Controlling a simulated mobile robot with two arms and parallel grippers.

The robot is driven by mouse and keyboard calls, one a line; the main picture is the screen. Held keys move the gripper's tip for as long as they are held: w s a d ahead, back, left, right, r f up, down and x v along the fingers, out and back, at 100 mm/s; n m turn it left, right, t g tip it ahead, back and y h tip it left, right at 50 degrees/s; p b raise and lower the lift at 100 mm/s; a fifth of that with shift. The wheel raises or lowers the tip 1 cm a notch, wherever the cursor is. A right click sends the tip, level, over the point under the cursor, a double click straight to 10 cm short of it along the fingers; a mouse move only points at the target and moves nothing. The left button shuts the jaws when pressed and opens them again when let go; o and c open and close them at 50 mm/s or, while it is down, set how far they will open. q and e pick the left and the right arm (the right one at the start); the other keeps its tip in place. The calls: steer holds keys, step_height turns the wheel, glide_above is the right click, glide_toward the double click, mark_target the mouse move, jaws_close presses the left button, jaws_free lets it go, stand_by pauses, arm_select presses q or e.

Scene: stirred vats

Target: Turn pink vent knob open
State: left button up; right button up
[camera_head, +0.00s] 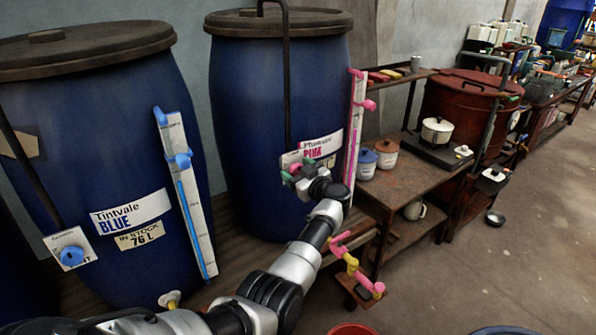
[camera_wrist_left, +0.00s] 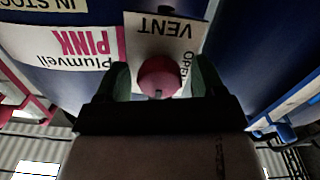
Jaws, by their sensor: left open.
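The pink vent knob (camera_wrist_left: 159,77) sits on a pale plate marked VENT and OPEN (camera_wrist_left: 166,38), which appears upside down in the left wrist view. In the head view the plate (camera_head: 289,158) is on the front of the blue barrel labelled Plumveil PINK (camera_head: 255,120), and my gripper covers most of the knob. My left gripper (camera_head: 297,171) is at the plate with its jaws open. In the left wrist view its dark green fingers (camera_wrist_left: 160,82) stand on either side of the knob; whether they touch it I cannot tell. My right gripper is out of view.
The Tintvale BLUE barrel (camera_head: 110,160) stands at left with a blue knob (camera_head: 72,256) and a blue level gauge (camera_head: 187,195). A pink level gauge (camera_head: 354,125) stands just right of the pink barrel. A wooden table (camera_head: 400,188) with pots is further right. Floor at right is mostly clear.

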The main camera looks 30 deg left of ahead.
arm_select(q)
steer(key=shift+c, duration=0.3)
steer(key=c, duration=0.9)
steer(key=shift+o, duration=0.2)
